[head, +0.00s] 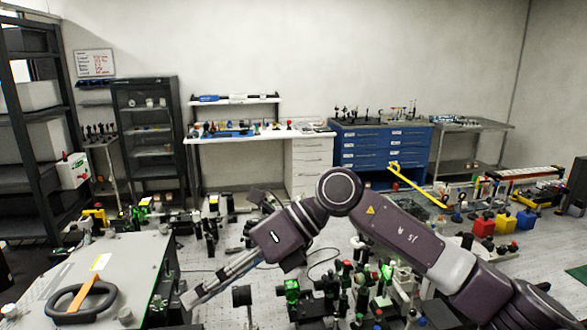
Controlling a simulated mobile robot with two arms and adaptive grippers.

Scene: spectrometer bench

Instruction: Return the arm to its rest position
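My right arm (405,240) comes in from the lower right, rises to a bent elbow joint and slopes down to the left. My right gripper (192,296) is at its end, low and left of the picture's middle. Its long grey fingers point down and left, close to the right edge of a pale box-like unit (105,262). I see nothing held in it, but the spacing of the fingers is not clear from this angle. My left gripper is not in view.
Optical parts and posts (350,285) crowd the bench under and around the arm. A dark ring-shaped handle (62,314) lies on the pale unit at the lower left. A blue drawer cabinet (365,150), a white workbench (240,140) and dark shelves (150,135) stand farther back.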

